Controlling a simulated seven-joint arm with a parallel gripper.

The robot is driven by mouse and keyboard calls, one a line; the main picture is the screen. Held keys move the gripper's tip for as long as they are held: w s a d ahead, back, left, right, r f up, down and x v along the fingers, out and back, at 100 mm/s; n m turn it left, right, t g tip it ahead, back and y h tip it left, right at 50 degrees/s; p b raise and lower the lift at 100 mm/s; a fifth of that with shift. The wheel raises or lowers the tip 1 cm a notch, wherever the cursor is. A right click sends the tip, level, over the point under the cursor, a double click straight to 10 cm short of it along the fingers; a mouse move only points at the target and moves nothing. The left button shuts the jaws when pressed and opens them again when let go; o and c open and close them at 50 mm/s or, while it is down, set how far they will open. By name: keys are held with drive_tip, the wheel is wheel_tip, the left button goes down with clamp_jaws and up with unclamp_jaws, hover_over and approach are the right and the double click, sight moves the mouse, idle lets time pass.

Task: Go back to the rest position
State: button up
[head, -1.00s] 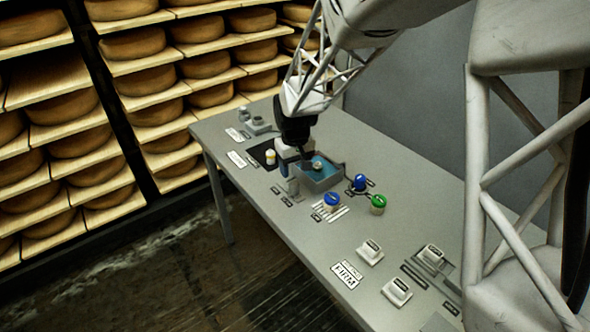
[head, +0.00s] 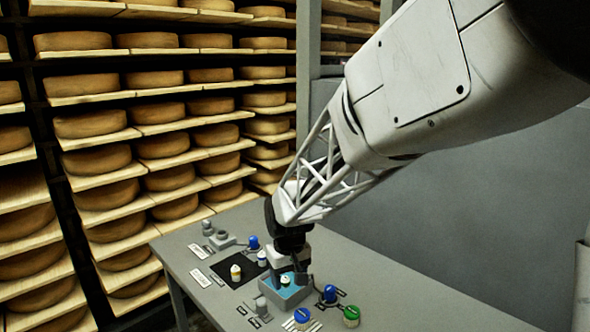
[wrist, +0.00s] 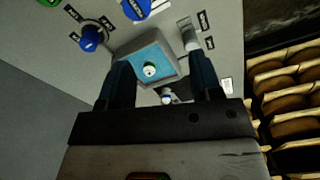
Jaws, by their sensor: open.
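My gripper (wrist: 161,90) is open, with its two dark fingers apart and nothing seen between their tips in the wrist view. In the head view my gripper (head: 290,262) points down over a grey box with a blue inside (head: 277,298). In the wrist view the box (wrist: 172,66) lies beyond the fingers. I cannot tell the exact height of the fingertips above the box.
Shelves of cheese wheels (head: 90,124) stand behind on the left. A grey wall (head: 450,220) is at the right.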

drive_tip(key=s+d+r+m, duration=0.3)
drive_tip(key=s+d+r, duration=0.5)
drive_tip(key=s+d, duration=0.3)
drive_tip(key=s+d+r+m+t, duration=0.1)
drive_tip(key=s+d, duration=0.3)
drive_tip(key=s, duration=0.4)
drive_tip(key=s+d+r+m+t, duration=0.1)
drive_tip(key=s+d, duration=0.4)
drive_tip(key=s, duration=0.4)
drive_tip(key=shift+r+m, duration=0.2)
drive_tip(key=shift+m, duration=0.1)
